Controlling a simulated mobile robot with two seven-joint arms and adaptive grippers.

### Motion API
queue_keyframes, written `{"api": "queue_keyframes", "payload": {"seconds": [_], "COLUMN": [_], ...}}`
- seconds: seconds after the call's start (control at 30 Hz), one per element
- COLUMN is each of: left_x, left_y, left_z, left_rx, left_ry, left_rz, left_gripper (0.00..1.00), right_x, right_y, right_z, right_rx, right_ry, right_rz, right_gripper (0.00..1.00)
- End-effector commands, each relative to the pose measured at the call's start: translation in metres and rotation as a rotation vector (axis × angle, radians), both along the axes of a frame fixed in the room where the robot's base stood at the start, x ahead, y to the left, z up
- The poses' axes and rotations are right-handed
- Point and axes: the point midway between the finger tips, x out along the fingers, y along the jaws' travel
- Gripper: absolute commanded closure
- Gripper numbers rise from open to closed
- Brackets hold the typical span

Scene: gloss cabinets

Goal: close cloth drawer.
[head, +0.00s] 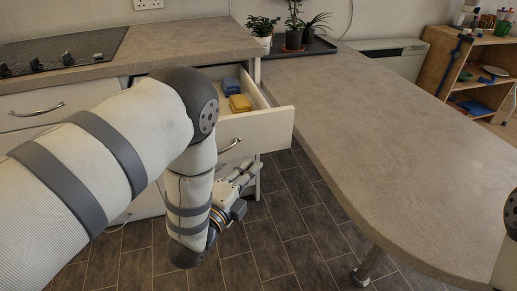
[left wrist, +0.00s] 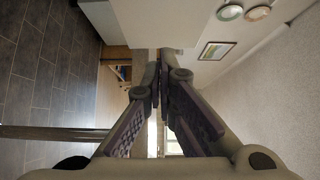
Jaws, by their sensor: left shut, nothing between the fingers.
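The cloth drawer (head: 262,130) is pulled out from the white cabinet under the counter in the head view. A blue folded cloth (head: 231,85) and a yellow folded cloth (head: 240,103) lie inside it. My left gripper (head: 250,172) is below and in front of the drawer front, close to its handle (head: 230,146). I cannot tell whether they touch. In the left wrist view its fingers (left wrist: 158,72) are brought together with nothing between them. My left arm hides part of the drawer and cabinet.
A grey worktop (head: 400,130) extends along the right of the drawer, on a metal leg (head: 369,264). Potted plants (head: 293,38) stand on a tray at the back. A hob (head: 65,52) is at the back left. Dark floor tiles (head: 285,225) are clear below.

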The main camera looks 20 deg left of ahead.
Motion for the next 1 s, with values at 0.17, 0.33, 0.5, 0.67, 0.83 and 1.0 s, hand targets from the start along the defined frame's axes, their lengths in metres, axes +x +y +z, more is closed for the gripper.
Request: {"api": "queue_keyframes", "payload": {"seconds": [0.17, 0.33, 0.5, 0.67, 0.83, 1.0], "left_x": [0.038, 0.065, 0.078, 0.08, 0.08, 0.083], "left_y": [-0.008, 0.004, 0.012, 0.014, 0.014, 0.015], "left_z": [-0.001, 0.0, 0.0, 0.001, 0.001, 0.0], "left_rx": [-0.002, 0.0, 0.0, 0.0, 0.0, -0.001], "left_ry": [-0.002, -0.001, 0.001, 0.0, 0.0, 0.001], "left_rz": [0.0, 0.003, 0.001, 0.001, 0.001, 0.001], "left_gripper": [1.0, 1.0, 1.0, 1.0, 1.0, 1.0], "right_x": [-0.006, -0.008, -0.01, -0.01, -0.009, -0.011], "right_y": [0.0, 0.0, 0.0, 0.0, 0.0, 0.0], "right_z": [-0.005, -0.008, -0.009, -0.009, -0.009, -0.011], "right_rx": [0.0, -0.001, -0.001, -0.001, -0.001, 0.0], "right_ry": [0.02, 0.029, 0.033, 0.033, 0.032, 0.038], "right_rz": [0.0, 0.0, 0.0, 0.0, 0.0, 0.001], "right_gripper": [0.6, 0.6, 0.6, 0.6, 0.6, 0.6]}}
